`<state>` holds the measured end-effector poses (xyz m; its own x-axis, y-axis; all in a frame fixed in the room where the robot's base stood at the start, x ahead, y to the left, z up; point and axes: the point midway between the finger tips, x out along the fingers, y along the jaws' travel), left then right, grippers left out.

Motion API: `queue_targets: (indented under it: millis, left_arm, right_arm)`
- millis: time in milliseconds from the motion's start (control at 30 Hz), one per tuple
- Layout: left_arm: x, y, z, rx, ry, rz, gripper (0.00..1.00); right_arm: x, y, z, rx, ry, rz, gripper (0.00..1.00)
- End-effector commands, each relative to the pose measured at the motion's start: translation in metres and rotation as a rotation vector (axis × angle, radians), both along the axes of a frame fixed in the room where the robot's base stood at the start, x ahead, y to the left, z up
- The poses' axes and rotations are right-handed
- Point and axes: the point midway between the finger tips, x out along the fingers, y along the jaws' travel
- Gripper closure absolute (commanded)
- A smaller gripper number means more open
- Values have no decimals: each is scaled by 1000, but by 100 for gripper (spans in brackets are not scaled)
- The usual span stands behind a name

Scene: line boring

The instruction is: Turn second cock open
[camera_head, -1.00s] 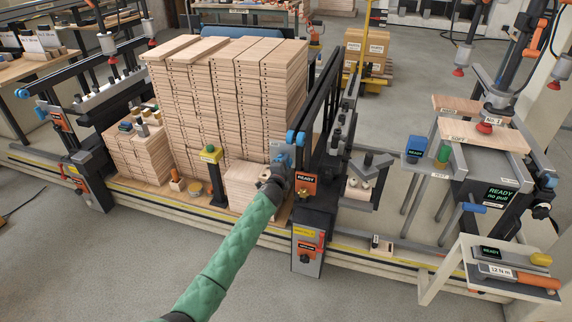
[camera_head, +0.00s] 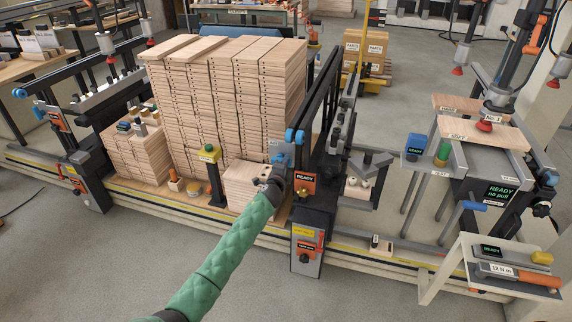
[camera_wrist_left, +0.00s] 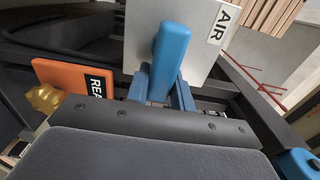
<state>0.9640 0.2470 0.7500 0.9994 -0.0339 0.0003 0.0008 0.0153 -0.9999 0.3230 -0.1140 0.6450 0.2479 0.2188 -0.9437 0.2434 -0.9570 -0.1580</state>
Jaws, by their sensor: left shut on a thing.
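The blue air cock lever (camera_wrist_left: 169,55) stands upright in front of a grey plate marked AIR (camera_wrist_left: 205,20) in the left wrist view. In the head view this cock (camera_head: 283,160) is on the second post, left of the orange READY sign (camera_head: 304,182). My left gripper (camera_wrist_left: 160,92) has its blue fingers around the lower part of the lever and is shut on it. In the head view my left gripper (camera_head: 277,176) is at the cock, partly hidden by its own wrist. My right gripper is not in view.
A tall stack of wooden boards (camera_head: 225,100) stands left of the post. A black frame (camera_head: 322,100) rises just right of the cock. A yellow-topped post (camera_head: 210,155) stands left of my arm. The floor in front is clear.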

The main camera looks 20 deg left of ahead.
Motion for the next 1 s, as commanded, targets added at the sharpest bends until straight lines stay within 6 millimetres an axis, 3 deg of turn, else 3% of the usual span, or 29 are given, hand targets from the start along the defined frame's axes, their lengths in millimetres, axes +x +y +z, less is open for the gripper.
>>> queue_targets:
  millis: [33, 67, 167, 567, 1000]
  left_arm:
    - [-1, -1, -2, 1, 3, -1, 99]
    - [-1, -1, -3, 1, 3, -1, 72]
    - [-1, -1, -2, 1, 2, -1, 55]
    - [-8, 0, -2, 0, 1, -1, 55]
    - [-67, 2, -3, 0, 2, -2, 55]
  right_arm:
    - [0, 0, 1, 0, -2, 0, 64]
    - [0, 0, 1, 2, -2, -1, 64]
    - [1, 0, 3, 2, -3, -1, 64]
    - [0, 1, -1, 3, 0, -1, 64]
    - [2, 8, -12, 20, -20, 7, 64]
